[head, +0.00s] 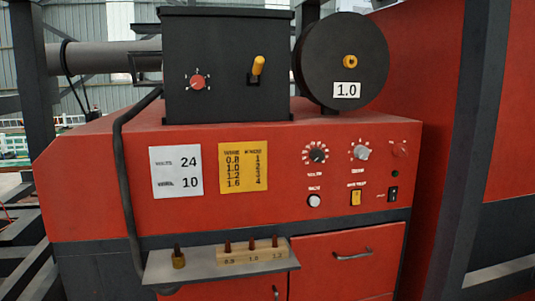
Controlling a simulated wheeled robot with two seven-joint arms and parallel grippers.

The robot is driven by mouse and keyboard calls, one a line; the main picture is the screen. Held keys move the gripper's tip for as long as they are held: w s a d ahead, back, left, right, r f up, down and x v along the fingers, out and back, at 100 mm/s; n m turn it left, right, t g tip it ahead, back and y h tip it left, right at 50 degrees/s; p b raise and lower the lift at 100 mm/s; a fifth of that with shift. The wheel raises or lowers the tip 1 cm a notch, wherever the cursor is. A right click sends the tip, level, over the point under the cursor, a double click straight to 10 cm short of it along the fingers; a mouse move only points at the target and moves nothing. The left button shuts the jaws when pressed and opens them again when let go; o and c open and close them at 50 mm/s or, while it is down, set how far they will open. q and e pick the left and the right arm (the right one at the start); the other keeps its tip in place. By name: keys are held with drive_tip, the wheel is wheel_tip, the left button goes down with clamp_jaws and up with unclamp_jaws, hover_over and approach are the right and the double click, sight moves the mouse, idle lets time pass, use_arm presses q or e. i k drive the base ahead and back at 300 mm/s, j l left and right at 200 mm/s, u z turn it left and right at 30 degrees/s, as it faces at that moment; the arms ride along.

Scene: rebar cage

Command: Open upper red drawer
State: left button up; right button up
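A red drawer front (325,276) with a dark curved bar handle (352,255) is at the lower right of the red machine in the head view. It looks closed, nearly flush with the cabinet around it. A seam near the bottom edge of the picture seems to mark its lower side, and what lies below is cut off. Neither of my grippers shows in the head view.
A dark cable hangs down there. Knobs and switches sit above the drawer. A dark post (470,150) stands right.

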sight(359, 262)
drive_tip(key=i+z, duration=0.1)
drive_tip(key=z, duration=0.3)
drive_tip(key=i+j+z, duration=0.1)
drive_tip(key=z, duration=0.3)
drive_tip(key=i+j+z, duration=0.1)
drive_tip(key=z, duration=0.3)
drive_tip(key=j, duration=0.1)
